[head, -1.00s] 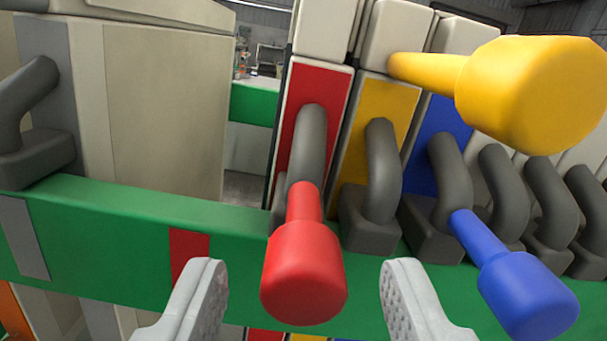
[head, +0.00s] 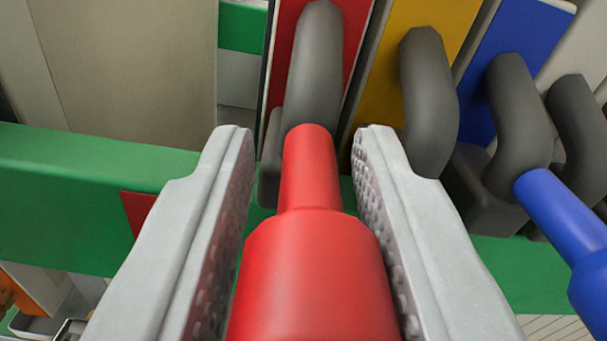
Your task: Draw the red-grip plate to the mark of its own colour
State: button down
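The red grip (head: 312,265) is a knob with a narrower neck, joined to a dark grey curved handle (head: 315,70) on the plate with the red panel (head: 291,30). My gripper (head: 300,150) is open, with one finger on each side of the red grip. Gaps show between the fingers and the neck; contact at the wider knob is unclear. The red mark (head: 137,208) is on the green rail (head: 70,195), left of the grip and partly hidden by my left finger.
To the right stand a plate with a yellow panel (head: 440,18) and one with a blue panel (head: 510,40), each with a grey handle. A blue grip (head: 562,215) juts out at the right edge. A beige panel (head: 125,70) stands behind the rail on the left.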

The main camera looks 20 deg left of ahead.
jog(key=s+a, duration=0.2)
jog(key=a, duration=0.1)
jog(key=s+a, duration=0.1)
jog(key=a, duration=0.1)
dwell(0.5)
jog(key=c, duration=1.2)
grip_release()
jog(key=shift+o, duration=0.2)
jog(key=v, duration=1.7)
jog(key=shift+s+d, duration=0.1)
jog(key=shift+s, duration=0.05)
